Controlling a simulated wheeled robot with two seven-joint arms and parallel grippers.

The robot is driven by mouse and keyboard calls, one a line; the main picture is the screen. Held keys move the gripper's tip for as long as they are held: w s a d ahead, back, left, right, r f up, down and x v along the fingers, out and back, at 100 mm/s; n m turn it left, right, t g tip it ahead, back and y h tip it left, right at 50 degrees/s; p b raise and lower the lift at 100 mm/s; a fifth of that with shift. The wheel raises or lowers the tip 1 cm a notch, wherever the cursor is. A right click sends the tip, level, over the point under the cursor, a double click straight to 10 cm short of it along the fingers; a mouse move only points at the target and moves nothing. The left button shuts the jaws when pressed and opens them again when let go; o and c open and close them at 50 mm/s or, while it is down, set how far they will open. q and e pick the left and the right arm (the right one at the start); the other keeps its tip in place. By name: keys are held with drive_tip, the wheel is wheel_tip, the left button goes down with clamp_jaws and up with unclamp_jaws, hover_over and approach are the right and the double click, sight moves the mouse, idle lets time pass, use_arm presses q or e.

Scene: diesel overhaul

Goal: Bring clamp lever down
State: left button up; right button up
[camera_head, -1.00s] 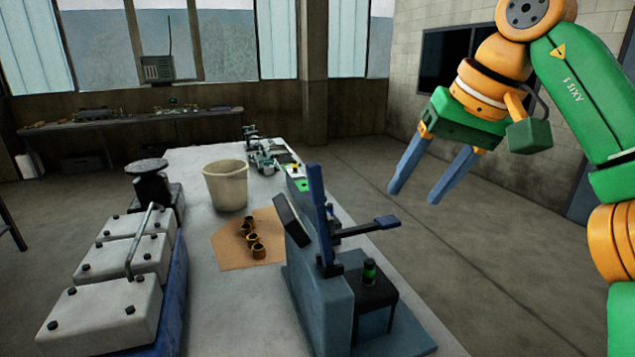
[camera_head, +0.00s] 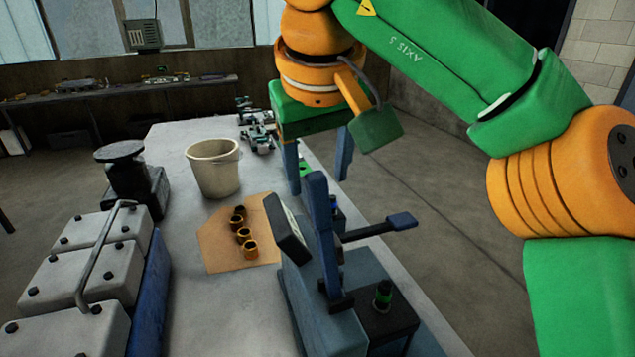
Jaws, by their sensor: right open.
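The clamp lever is a blue upright bar (camera_head: 320,230) on the blue-grey fixture (camera_head: 330,325) at the front right of the table. It stands nearly vertical. A second, dark lever with a blue end (camera_head: 401,221) sticks out to the right, roughly level. My right gripper (camera_head: 318,178) is open, fingers pointing down, just above and behind the upright bar in the picture. Its left finger ends close to the bar's top; I cannot tell whether they touch. My left gripper is not in view.
A cream bucket (camera_head: 214,170) stands on the table (camera_head: 190,290). Several brass bushings (camera_head: 243,236) sit on a brown sheet (camera_head: 215,245). A white-topped engine (camera_head: 75,290) fills the left. A green-and-grey device (camera_head: 258,138) lies at the table's far end.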

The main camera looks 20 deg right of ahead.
sight(320, 199)
drive_tip(key=f, duration=0.1)
drive_tip(key=s+f, duration=0.1)
drive_tip(key=f, duration=0.1)
drive_tip(key=shift+s+a+f, duration=0.1)
drive_tip(key=shift+s, duration=0.05)
drive_tip(key=shift+w+f, duration=0.2)
drive_tip(key=shift+f, duration=0.1)
drive_tip(key=shift+w+d+f, duration=0.15)
drive_tip(key=shift+w, duration=0.2)
drive_tip(key=shift+w+d+f, duration=0.1)
drive_tip(key=shift+w, duration=0.35)
drive_tip(key=shift+c, duration=0.9)
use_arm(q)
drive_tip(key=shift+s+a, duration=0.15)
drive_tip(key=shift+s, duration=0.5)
use_arm(e)
drive_tip(key=shift+s+a, duration=0.1)
drive_tip(key=shift+s, duration=0.1)
clamp_jaws()
drive_tip(key=shift+r, duration=0.1)
